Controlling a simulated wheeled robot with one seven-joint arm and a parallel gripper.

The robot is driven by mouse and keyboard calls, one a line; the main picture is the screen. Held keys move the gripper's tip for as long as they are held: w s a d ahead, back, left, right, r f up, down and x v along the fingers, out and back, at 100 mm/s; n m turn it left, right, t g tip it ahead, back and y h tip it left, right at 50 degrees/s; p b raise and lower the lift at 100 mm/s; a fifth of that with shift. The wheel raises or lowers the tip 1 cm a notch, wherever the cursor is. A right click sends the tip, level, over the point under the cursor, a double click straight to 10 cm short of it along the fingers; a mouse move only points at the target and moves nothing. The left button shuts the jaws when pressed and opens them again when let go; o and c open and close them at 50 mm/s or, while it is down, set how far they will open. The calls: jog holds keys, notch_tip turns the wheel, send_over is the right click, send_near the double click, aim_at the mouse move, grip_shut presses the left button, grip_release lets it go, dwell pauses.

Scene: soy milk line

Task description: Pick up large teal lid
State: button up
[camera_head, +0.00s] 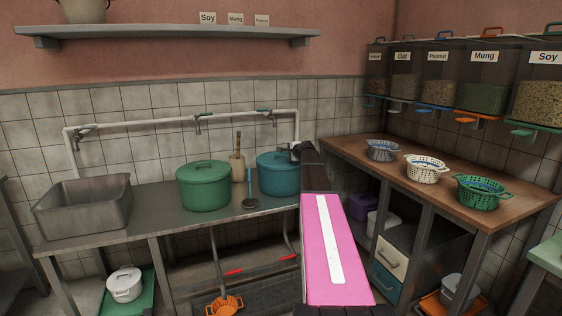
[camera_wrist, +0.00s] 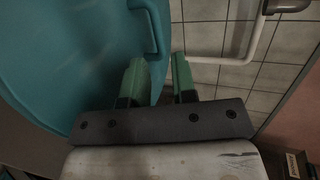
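The large teal lid (camera_head: 278,158) sits on the teal pot (camera_head: 278,178) at the back of the metal counter. In the wrist view the lid (camera_wrist: 65,50) fills the left side, with its bar handle (camera_wrist: 155,28) just beyond my fingertips. My gripper (camera_wrist: 158,62) is open, its two green fingers apart. The lid's edge shows in the gap between them, and no grip on the handle is visible. In the head view my arm reaches to the right side of the pot, and the dark wrist partly hides the pot and the fingers.
A metal basin (camera_head: 84,207) is at the counter's left. A white pipe (camera_head: 180,121) with taps runs behind. Several colanders stand on the wooden counter (camera_head: 440,180) at right.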

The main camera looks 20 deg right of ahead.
aim_at(283, 159)
jog(key=x, duration=0.5)
jog(key=shift+w+a+f, duration=0.15)
jog(key=shift+w+a, duration=0.05)
jog(key=shift+w, duration=0.1)
grip_shut()
